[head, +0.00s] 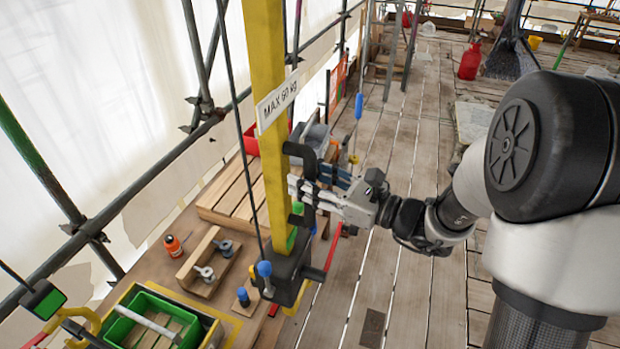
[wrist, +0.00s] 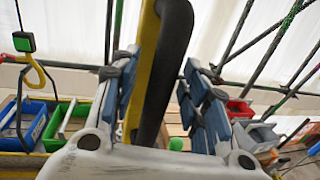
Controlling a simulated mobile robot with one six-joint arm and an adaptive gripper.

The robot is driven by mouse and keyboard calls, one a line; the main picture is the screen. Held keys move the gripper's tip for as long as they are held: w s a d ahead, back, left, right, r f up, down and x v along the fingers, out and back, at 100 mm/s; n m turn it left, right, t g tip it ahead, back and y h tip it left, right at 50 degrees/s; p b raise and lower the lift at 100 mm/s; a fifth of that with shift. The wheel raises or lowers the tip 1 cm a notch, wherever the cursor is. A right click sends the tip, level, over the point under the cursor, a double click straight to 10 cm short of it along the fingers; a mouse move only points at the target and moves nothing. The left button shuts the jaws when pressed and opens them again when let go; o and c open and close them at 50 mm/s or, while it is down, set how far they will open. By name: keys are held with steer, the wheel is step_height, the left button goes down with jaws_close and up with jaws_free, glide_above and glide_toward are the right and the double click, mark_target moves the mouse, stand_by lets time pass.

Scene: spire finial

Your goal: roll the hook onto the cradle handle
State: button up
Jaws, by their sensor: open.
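My gripper (head: 314,187) is open at the yellow post, beside a black handle (head: 299,151). In the wrist view, the black curved handle (wrist: 172,60) runs between my two spread fingers (wrist: 157,72); I cannot tell whether they touch it. The yellow hook (head: 88,326) is at the lower left, near a black box with a green face (head: 45,299). The hook (wrist: 37,76) also shows in the wrist view, below that box (wrist: 23,41). A yellow-and-black cradle (head: 207,325) with a green tray stands beside the hook.
The yellow post (head: 265,70) carries a "MAX 60 kg" sign (head: 278,103) and a black block (head: 289,272) low down. An orange bottle (head: 174,246) and a wooden holder (head: 204,262) are on the bench. Scaffold tubes cross the left. The plank floor (head: 425,185) is mostly clear.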

steer(key=shift+d, duration=0.1)
steer(key=v, duration=1.2)
steer(key=s+a+f+n+g+h+b, duration=0.35)
steer(key=s+f+n+g+b, duration=0.2)
steer(key=s+n, duration=0.2)
steer(key=s+a+f+n+g+h+b, duration=0.2)
steer(key=s+a+f+n+g+b, duration=0.25)
steer(key=s+f+n, duration=0.35)
steer(key=s+d+f+n+t+h+b, duration=0.4)
steer(key=d+f+n+h+b, duration=0.3)
steer(key=d+h+b, duration=0.3)
steer(key=shift+s+d+f+n+t+b, duration=0.2)
steer(key=shift+d+f+n+t+b, duration=0.15)
steer(key=shift+d+n+t, duration=0.5)
